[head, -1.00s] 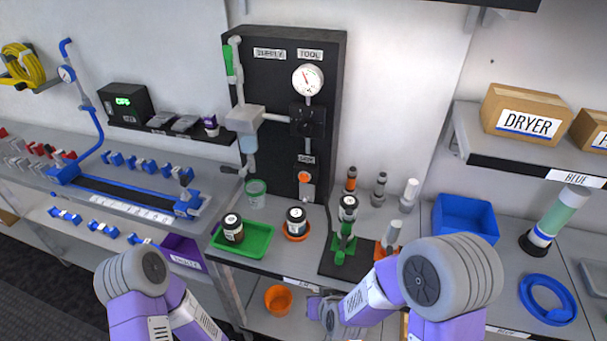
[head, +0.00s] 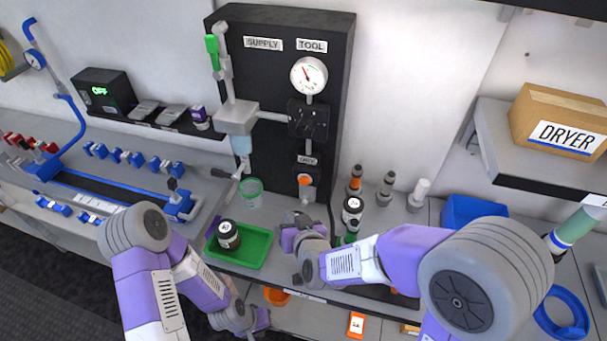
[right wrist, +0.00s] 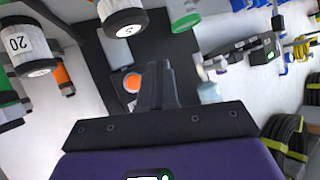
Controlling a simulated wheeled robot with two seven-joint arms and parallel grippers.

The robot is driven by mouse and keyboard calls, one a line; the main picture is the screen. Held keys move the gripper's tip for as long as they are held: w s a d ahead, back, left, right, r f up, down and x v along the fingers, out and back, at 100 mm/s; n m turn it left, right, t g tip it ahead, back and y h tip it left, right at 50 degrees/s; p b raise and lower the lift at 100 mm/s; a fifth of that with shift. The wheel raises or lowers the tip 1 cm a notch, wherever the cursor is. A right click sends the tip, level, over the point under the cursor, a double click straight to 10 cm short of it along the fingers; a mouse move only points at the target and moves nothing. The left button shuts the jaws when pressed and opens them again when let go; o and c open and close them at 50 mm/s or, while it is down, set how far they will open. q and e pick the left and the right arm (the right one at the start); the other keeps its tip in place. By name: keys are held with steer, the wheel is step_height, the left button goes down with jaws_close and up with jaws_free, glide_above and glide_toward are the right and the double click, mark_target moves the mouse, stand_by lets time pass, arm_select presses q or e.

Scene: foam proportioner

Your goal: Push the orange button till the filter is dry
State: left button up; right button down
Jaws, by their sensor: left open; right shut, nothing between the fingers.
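The orange button (head: 304,180) sits low on the black panel (head: 275,130), under the gauge and black knob. It also shows in the right wrist view (right wrist: 132,82), just left of my shut fingertips. The filter (head: 241,145) is a pale bluish clear bowl under a grey housing on the panel's left; whether it holds liquid is too small to tell. My right gripper (head: 295,222) is shut and empty, in front of and below the button, apart from it as far as I can tell. My left gripper (head: 262,320) is low, by the bench's front edge; its fingers are barely visible.
A green-rimmed cup (head: 251,190) stands below the filter. A dark jar (head: 228,235) stands in a green tray (head: 258,250) left of my right gripper. Several small bottles stand right of the panel. A shelf with a DRYER box (head: 562,125) juts out at right.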

mark_target(304, 181)
steer(key=w, duration=0.2)
steer(key=w+d+b, duration=0.1)
steer(key=w, duration=0.1)
steer(key=w+d, duration=0.1)
steer(key=w, duration=0.1)
steer(key=shift+w+f+b, duration=0.1)
steer(key=shift+w+b, duration=0.05)
steer(key=shift+b, duration=0.25)
steer(key=shift+w+d+b, duration=0.15)
steer(key=shift+w+d, duration=0.05)
steer(key=shift+w, duration=0.3)
steer(key=shift+w+d+b, duration=0.15)
steer(key=shift+w, duration=0.35)
steer(key=shift+w, duration=0.1)
stand_by(1.1)
steer(key=shift+w+d, duration=0.15)
steer(key=shift+w, duration=0.15)
steer(key=shift+w+d+b, duration=0.15)
steer(key=shift+w+b, duration=0.15)
steer(key=shift+w, duration=0.15)
stand_by(0.8)
steer(key=shift+s, duration=0.1)
steer(key=shift+s+a, duration=0.25)
steer(key=shift+s, duration=0.45)
